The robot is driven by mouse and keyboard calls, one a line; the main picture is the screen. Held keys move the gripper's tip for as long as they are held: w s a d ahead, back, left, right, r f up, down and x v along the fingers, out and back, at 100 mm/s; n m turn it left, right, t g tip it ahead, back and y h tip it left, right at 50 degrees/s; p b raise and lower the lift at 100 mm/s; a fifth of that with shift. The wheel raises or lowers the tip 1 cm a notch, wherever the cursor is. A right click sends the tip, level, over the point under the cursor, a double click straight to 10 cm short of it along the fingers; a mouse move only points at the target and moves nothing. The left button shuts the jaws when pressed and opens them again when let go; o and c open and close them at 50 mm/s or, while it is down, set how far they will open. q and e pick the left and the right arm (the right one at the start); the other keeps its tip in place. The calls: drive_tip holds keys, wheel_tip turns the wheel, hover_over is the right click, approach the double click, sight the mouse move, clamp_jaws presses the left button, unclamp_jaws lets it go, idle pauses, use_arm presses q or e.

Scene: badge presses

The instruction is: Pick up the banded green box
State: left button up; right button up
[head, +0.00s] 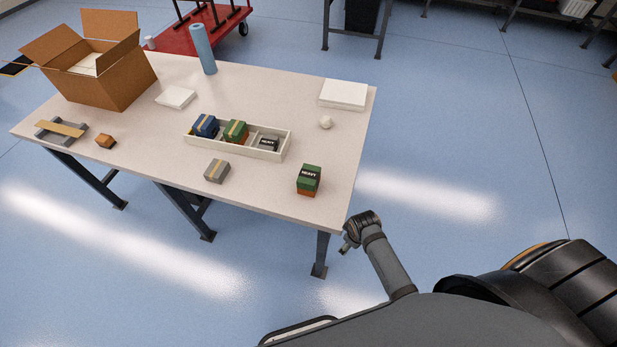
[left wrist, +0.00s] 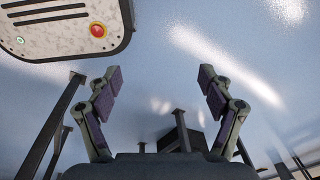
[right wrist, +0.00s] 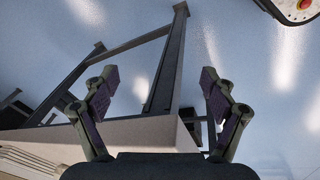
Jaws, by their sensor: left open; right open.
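The banded green box (head: 235,131) is green with a tan band and an orange-brown lower part. It sits in the middle of a long white tray (head: 270,155), between a banded blue box (head: 205,126) and a grey box labelled HEAVY (head: 267,143). My left gripper (left wrist: 158,78) is open and empty above the floor. My right gripper (right wrist: 160,78) is open and empty by a table edge. Neither gripper is at the green box. In the head view one arm of mine ends beside the table's near right corner.
On the table (head: 130,160) stand a green HEAVY box (head: 309,180), a banded grey box (head: 217,171), a small orange-brown block (head: 105,141), a white ball (head: 325,122), a blue cylinder (head: 203,48) and an open carton (head: 120,85). The table front between the grey and green boxes is clear.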

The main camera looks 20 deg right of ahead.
wheel_tip(320, 180, up, 8)
drive_tip(key=w+n, duration=0.1)
drive_tip(key=w, duration=0.1)
wheel_tip(320, 180, up, 15)
drive_tip(key=n+g, duration=0.1)
drive_tip(key=n, duration=2.1)
hover_over(309, 174)
wheel_tip(309, 174, down, 6)
drive_tip(key=shift+d+r+p, duration=0.1)
drive_tip(key=shift+r+p, duration=0.1)
drive_tip(key=shift+p, duration=0.15)
wheel_tip(309, 174, down, 4)
drive_tip(key=shift+s+f+p, duration=0.1)
drive_tip(key=shift+f+p, duration=0.05)
drive_tip(key=shift+p, duration=0.3)
drive_tip(key=shift+f, duration=0.5)
use_arm(q)
drive_tip(key=shift+s+a+r, duration=0.45)
drive_tip(key=shift+a+r, duration=0.25)
drive_tip(key=shift+r, duration=0.1)
use_arm(e)
drive_tip(key=shift+r, duration=0.1)
drive_tip(key=c, duration=1.6)
drive_tip(key=shift+o, duration=0.2)
